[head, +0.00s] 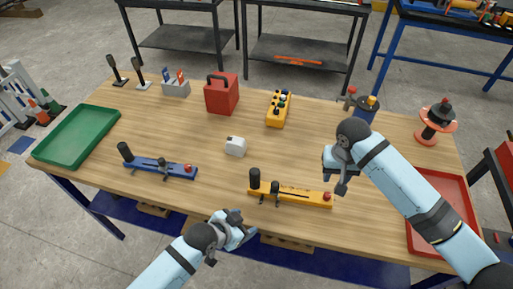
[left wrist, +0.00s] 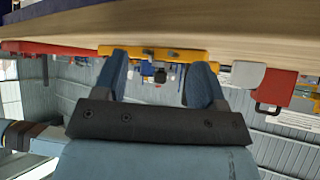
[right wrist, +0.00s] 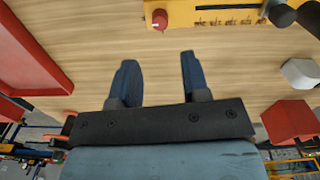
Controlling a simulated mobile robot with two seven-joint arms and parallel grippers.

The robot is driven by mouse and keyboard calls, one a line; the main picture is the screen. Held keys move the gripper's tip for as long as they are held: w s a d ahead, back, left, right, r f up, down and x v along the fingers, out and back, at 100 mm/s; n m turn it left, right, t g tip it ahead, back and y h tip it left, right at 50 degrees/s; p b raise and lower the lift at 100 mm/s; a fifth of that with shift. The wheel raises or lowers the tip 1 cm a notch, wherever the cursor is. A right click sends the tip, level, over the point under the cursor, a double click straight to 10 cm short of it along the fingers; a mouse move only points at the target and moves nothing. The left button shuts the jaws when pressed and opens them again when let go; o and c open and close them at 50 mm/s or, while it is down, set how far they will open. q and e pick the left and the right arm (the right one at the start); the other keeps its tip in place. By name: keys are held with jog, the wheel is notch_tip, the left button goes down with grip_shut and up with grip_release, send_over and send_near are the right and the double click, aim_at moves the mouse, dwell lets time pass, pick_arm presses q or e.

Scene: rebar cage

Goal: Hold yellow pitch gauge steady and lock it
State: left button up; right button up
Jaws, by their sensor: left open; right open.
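The yellow pitch gauge (head: 300,196) lies on the wooden table near its front edge. It has a black upright cylinder at its left end, a dark clamp beside it and a red knob at its right end. My left gripper (head: 246,226) is open and empty in front of the table edge, left of and nearer than the gauge. In the left wrist view the gauge (left wrist: 185,55) shows beyond the open fingers. My right gripper (head: 339,180) is open and empty above the table, just right of the gauge's red end. In the right wrist view the gauge (right wrist: 222,17) lies beyond the fingers.
A similar blue gauge (head: 160,166) lies to the left. A white block (head: 235,147), a red box (head: 221,94) and a yellow holder (head: 279,108) stand behind. A green tray (head: 110,118) is at left and a red tray (head: 462,186) at right.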

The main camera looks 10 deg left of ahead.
aim_at(255, 178)
pick_arm(q)
jog(key=w+d+r+m+g, duration=0.2)
jog(key=w, duration=0.1)
jog(key=w+d+r+m, duration=0.1)
jog(key=w+d+m, duration=0.1)
jog(key=shift+w+r+g, duration=0.15)
jog(key=shift+w+g, duration=0.05)
jog(key=shift+g, duration=0.2)
jog(key=w+a+r+m+g+y, duration=0.1)
jog(key=w+r+m, duration=0.2)
jog(key=r, duration=0.1)
jog(key=w+a+r+m+g+y, duration=0.1)
jog(key=w+r+m+g+y, duration=0.1)
jog(key=w+r+m, duration=0.1)
jog(key=w+a+r+m+g+y, duration=0.1)
jog(key=w+r+m+g+y, duration=0.1)
jog(key=r, duration=0.3)
jog(key=shift+w+a+r+m, duration=0.2)
jog(key=shift+w+r+m, duration=0.2)
jog(key=shift+m, duration=0.5)
notch_tip(255, 178, down, 14)
jog(key=shift+r, duration=0.15)
